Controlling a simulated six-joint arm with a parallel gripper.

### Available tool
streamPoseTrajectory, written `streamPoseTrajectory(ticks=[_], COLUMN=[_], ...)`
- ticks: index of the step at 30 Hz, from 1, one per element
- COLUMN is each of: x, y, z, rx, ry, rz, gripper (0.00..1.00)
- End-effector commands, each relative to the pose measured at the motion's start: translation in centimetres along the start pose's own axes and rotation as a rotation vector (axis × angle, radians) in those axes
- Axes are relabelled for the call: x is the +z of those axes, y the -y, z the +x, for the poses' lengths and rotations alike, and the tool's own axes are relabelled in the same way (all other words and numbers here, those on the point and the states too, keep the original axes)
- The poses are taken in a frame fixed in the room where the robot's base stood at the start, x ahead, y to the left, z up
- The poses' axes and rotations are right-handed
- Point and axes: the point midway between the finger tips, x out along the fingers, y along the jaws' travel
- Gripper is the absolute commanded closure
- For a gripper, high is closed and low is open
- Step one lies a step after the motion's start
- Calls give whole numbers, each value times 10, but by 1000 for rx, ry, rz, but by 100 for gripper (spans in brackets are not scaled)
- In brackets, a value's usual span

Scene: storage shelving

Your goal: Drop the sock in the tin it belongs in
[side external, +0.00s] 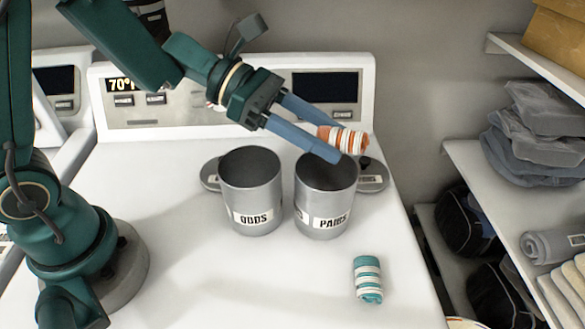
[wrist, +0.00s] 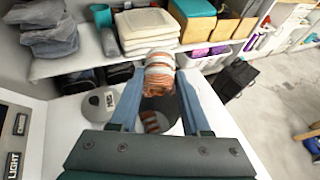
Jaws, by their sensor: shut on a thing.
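My gripper (side external: 342,147) is shut on a rolled orange-and-white striped sock (side external: 345,139), which also shows between the fingers in the wrist view (wrist: 159,75). It holds the sock above the grey tin labelled PAIRS (side external: 326,205). The tin's mouth is open, and one finger partly hides its far rim. The grey tin labelled ODDS (side external: 252,195) stands just left of it, open, with its inside dark. A rolled teal-and-white striped sock (side external: 367,279) lies on the white machine top in front of the PAIRS tin.
The tins stand on a white machine top (side external: 180,230) below a control panel (side external: 135,100). Round lids (side external: 373,176) lie behind the tins. Shelves with folded grey cloth (side external: 540,130) and dark bags stand at the right, past the machine's edge. The front of the top is mostly clear.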

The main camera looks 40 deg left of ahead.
Motion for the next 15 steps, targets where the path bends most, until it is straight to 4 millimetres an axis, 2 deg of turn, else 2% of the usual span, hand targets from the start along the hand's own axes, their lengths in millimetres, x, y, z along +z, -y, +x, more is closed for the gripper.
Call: streamPoseTrajectory(ticks=[1,2,3,4,15], x=[0,0,0,0,0], y=[0,0,0,0,-1], z=[0,0,0,0,-3], rx=[0,0,0,0,3], ry=[0,0,0,0,1], rz=[0,0,0,0,1], gripper=[100,42,26,18,18])
